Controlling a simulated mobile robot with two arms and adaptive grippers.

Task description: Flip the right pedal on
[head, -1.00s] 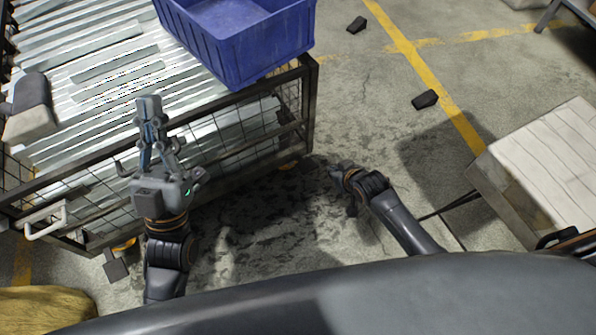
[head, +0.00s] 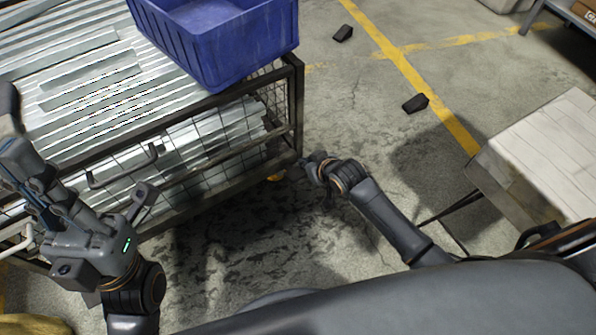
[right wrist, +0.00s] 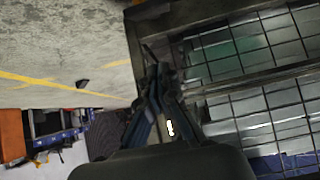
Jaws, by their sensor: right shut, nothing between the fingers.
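The metal cage cart (head: 297,105) fills the left of the head view, loaded with galvanized strips.
A blue bin (head: 215,50) stands on the cart's top. A box with a pale top (head: 545,150) stands at the right. Two small dark pieces (head: 415,103) (head: 343,33) lie on the floor near the yellow line (head: 385,45). The floor between cart and box is open.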

